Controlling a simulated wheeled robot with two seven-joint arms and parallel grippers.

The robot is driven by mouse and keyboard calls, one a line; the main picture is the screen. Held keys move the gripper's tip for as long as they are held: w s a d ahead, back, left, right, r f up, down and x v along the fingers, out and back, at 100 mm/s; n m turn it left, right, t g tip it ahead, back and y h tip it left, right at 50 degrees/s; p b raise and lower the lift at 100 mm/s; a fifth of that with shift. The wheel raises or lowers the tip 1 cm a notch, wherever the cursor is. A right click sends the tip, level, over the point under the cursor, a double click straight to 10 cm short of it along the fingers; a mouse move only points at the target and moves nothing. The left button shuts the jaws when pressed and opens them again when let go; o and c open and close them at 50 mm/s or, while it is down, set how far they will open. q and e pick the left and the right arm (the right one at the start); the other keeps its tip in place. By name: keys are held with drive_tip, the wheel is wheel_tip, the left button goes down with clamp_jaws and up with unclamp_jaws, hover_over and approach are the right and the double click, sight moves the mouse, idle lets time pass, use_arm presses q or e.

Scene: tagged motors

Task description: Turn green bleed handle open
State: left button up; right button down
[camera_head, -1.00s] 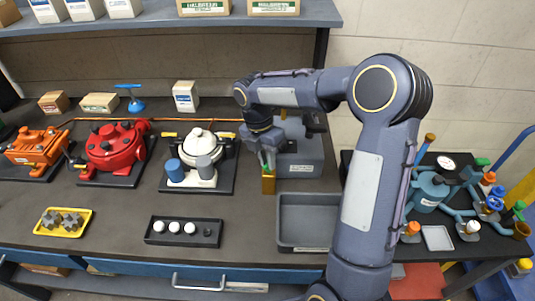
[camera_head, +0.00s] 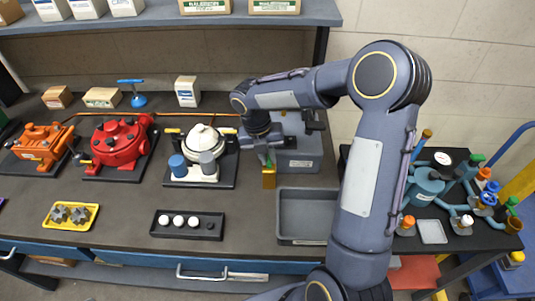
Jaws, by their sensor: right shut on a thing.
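A small brass-coloured block (camera_head: 269,180) stands on the bench, left of the grey tray. My right gripper (camera_head: 267,161) points down over the top of this block and is shut on a small green part there, which looks like the green handle. The fingers and wrist hide most of the green part, so its turn angle cannot be told. Other green caps show on the right-hand table, an upper one (camera_head: 477,160) and a lower one (camera_head: 512,202). My left gripper is not in view.
A grey empty tray (camera_head: 306,239) lies right of the block. A white-topped motor (camera_head: 203,142), a red motor (camera_head: 118,142) and an orange motor (camera_head: 38,145) stand to the left. A blue pipe assembly (camera_head: 425,187) is on the right table.

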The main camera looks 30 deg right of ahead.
idle(0.4)
drive_tip(key=c, duration=1.4)
unclamp_jaws()
drive_tip(key=shift+c, duration=0.2)
wheel_tip(320, 180, up, 8)
drive_tip(key=a+b, duration=0.1)
drive_tip(key=shift+w+a, duration=0.15)
drive_tip(key=shift+w, duration=0.25)
drive_tip(key=shift+f, duration=0.1)
